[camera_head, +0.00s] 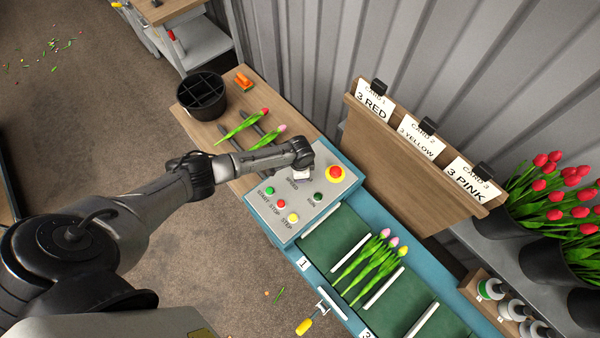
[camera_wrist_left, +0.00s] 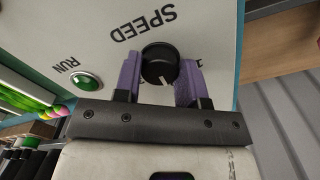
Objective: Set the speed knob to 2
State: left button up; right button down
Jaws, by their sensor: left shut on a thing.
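The speed knob (camera_wrist_left: 160,66) is a round black dial with a white pointer line, below the word SPEED in the left wrist view. My left gripper (camera_wrist_left: 160,80) is shut on the knob, with one purple finger on each side. The pointer line is seen between the fingers; no scale numbers are readable. In the head view, my left gripper (camera_head: 302,172) is over the grey control panel (camera_head: 325,200) and hides the knob. The right gripper is not in view.
The panel carries a red emergency button (camera_head: 335,174) and a green RUN lamp (camera_head: 318,197). START, STOP and STEP buttons lie at its lower left. A green conveyor (camera_head: 325,235) holds several tulips. A wooden card board (camera_head: 400,150) stands behind.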

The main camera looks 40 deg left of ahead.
pick_arm(q)
jog(key=o, duration=0.9)
notch_tip(320, 180, up, 14)
jog(key=shift+f+p, duration=0.1)
jog(key=shift+p, duration=0.2)
dwell(0.4)
